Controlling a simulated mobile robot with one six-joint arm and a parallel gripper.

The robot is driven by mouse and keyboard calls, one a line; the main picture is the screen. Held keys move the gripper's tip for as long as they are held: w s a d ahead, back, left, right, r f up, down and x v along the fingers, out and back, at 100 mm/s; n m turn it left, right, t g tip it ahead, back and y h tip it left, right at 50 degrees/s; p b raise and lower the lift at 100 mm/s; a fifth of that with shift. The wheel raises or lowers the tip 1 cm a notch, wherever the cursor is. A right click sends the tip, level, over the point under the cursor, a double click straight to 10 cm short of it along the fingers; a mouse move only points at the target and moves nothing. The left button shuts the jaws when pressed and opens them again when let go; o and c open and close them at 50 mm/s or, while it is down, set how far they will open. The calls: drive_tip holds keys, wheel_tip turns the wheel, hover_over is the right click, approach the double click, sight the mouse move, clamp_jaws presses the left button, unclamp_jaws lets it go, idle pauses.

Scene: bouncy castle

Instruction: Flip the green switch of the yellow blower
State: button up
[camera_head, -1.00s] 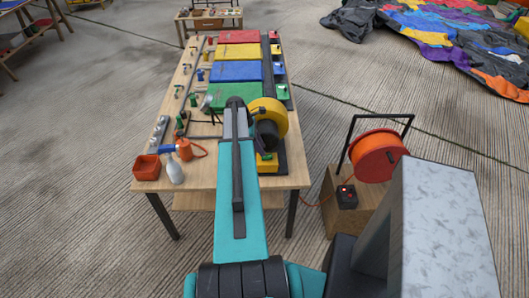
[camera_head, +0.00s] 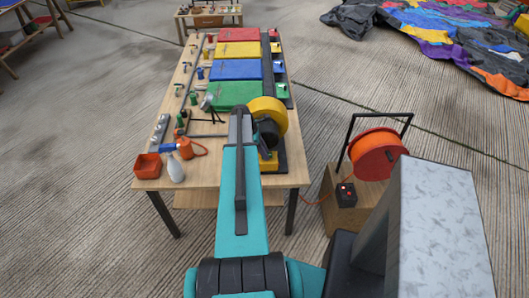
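The yellow blower (camera_head: 280,112) stands on the near right part of the workbench, with a dark round part on its near side and a yellow base (camera_head: 268,161) below. My teal arm reaches up the picture over the bench. My gripper (camera_head: 240,112) is at its far end, just left of the blower; I cannot tell whether they touch. The fingers are seen from behind, so their opening is unclear. I cannot make out a green switch on the blower; my arm and the blower's body may hide it. A small green part (camera_head: 281,91) sits on the dark strip beyond the blower.
The wooden workbench (camera_head: 220,180) holds green (camera_head: 232,95), blue (camera_head: 237,71), yellow and red panels. An orange cable reel (camera_head: 375,155) is right of the bench.

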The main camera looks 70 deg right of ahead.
drive_tip(key=shift+c, duration=0.7)
drive_tip(key=shift+s, duration=0.15)
drive_tip(key=shift+s+t, duration=0.1)
drive_tip(key=shift+t, duration=0.2)
drive_tip(key=shift+s+d+r+t+y+b, duration=0.1)
drive_tip(key=shift+s+t+y+b, duration=0.2)
drive_tip(key=shift+t, duration=0.45)
drive_tip(key=shift+s+d+t+y+b, duration=0.15)
drive_tip(key=shift+t+y, duration=0.25)
drive_tip(key=shift+t, duration=0.35)
drive_tip(key=shift+w, duration=0.1)
drive_tip(key=o, duration=0.8)
drive_tip(key=shift+r, duration=0.1)
